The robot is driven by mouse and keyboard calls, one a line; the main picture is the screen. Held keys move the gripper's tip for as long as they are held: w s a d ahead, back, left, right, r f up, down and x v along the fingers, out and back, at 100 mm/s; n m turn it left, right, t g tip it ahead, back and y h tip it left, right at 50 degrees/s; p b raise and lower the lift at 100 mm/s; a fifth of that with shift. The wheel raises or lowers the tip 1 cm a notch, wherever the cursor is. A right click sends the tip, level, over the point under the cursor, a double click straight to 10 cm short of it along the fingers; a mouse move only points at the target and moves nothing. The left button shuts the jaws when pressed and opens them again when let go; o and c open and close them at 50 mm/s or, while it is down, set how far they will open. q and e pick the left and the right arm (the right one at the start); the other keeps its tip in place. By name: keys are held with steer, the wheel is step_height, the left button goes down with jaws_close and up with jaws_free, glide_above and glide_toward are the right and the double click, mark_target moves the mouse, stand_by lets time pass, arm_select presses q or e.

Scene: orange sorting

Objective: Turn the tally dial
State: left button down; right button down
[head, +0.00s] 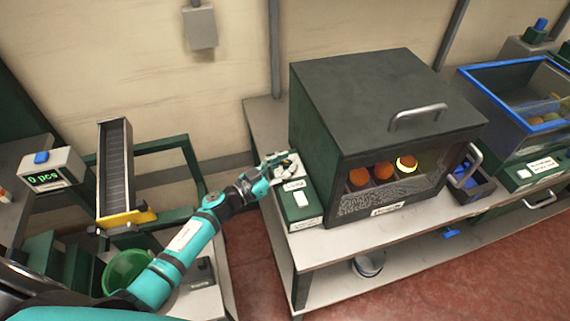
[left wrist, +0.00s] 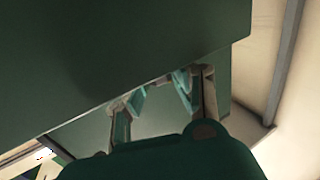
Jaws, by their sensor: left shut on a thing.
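A green control box (head: 301,211) with white labels stands against the left side of the dark cabinet. The tally dial is on its top, at the back, and is largely hidden by my fingers. My left gripper (head: 279,163) reaches in from the left over the top of this box, shut on the dial. In the left wrist view my two fingers (left wrist: 158,95) point at a green surface beneath the dark cabinet side, and the dial itself cannot be made out there. My right gripper is not in view.
The dark cabinet (head: 385,110), with several oranges behind its front window, rises close to the right of my left gripper. A blue-rimmed clear bin (head: 515,66) stands at the far right. A ramp (head: 115,170), a counter display (head: 48,175) and a green bucket (head: 127,268) are at left.

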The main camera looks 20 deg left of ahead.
arm_select(q)
steer(key=shift+h, duration=0.3)
steer(key=m+g+h, duration=0.1)
steer(key=m+g+h+b, duration=0.1)
steer(key=shift+w+a+f+m+g+h+b, duration=0.2)
steer(key=shift+m+g+h+b, duration=0.1)
steer(key=shift+m+g+h, duration=0.1)
steer(key=m+g+h+b, duration=0.2)
steer(key=g+b, duration=0.1)
steer(key=b, duration=0.1)
steer(key=m+g+h+b, duration=0.2)
steer(key=m+g+b, duration=0.1)
steer(key=g+b, duration=0.1)
steer(key=shift+w+f+b, duration=0.1)
steer(key=shift+w+b, duration=0.05)
steer(key=shift+b, duration=0.2)
steer(key=shift+r+m+g+b, duration=0.2)
steer(key=shift+m+g+b, duration=0.4)
steer(key=shift+g, duration=0.1)
steer(key=c, duration=1)
jaws_free()
steer(key=shift+r, duration=0.1)
